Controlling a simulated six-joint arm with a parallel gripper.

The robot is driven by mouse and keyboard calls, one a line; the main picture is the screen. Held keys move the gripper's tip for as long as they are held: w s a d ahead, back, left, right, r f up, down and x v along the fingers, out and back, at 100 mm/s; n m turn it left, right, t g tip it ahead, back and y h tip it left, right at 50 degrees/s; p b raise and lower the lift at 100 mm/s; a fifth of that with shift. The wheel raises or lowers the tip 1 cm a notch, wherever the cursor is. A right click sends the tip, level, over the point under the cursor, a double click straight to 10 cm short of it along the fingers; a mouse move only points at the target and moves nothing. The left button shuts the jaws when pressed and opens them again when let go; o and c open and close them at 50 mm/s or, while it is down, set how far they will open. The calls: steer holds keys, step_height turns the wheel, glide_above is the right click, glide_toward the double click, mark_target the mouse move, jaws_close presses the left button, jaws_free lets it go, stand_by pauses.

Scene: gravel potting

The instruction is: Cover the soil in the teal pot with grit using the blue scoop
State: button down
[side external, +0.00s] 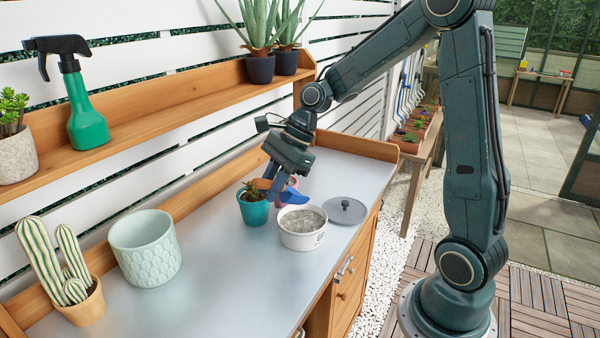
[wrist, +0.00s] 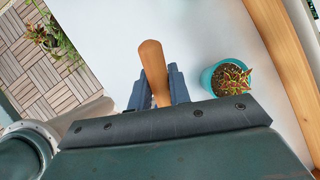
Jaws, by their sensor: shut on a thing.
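My gripper (side external: 274,187) is shut on the wooden handle (wrist: 153,62) of the blue scoop (side external: 294,196). The scoop's blue head is held above the bench, between the teal pot and the grit tub; whether it carries grit cannot be told. The teal pot (side external: 254,212) stands upright just left of the scoop, with a small reddish plant in it. In the wrist view the teal pot (wrist: 208,80) lies right of my jaws, and dark soil shows around its plant. The white tub (side external: 302,238) holds grey grit (side external: 301,220). The scoop head is hidden in the wrist view.
A grey lid (side external: 345,209) lies right of the tub. A pink object (side external: 287,182) is partly hidden behind my gripper. A pale green pot (side external: 145,250) and a potted cactus (side external: 82,303) stand at left. A shelf (side external: 160,118) runs behind. The bench's front middle is clear.

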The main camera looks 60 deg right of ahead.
mark_target(286, 203)
steer(key=shift+f, duration=0.3)
steer(key=shift+s+d+f, duration=0.15)
steer(key=shift+d+f, duration=0.35)
steer(key=shift+f, duration=0.95)
steer(key=shift+s+d+f, duration=0.2)
steer(key=shift+d+f, duration=0.35)
steer(key=shift+f, duration=0.9)
steer(key=shift+s+d+f, duration=0.15)
steer(key=shift+d+f, duration=0.35)
steer(key=shift+f, duration=0.95)
steer(key=shift+r+h, duration=0.3)
steer(key=shift+r, duration=0.6)
steer(key=shift+w+a+r+g+h, duration=0.15)
steer(key=shift+a+r+g+h, duration=0.1)
steer(key=shift+a+r+h, duration=0.4)
steer(key=shift+w+a+r+g+h, duration=0.25)
steer(key=shift+r+h, duration=0.25)
steer(key=shift+r, duration=0.3)
steer(key=shift+w+a+r+g+h, duration=0.1)
steer(key=shift+a+r+g+h, duration=0.1)
steer(key=shift+a+r+h, duration=0.45)
steer(key=shift+d+r, duration=0.1)
steer(key=shift+r, duration=0.05)
steer(key=shift+w, duration=0.1)
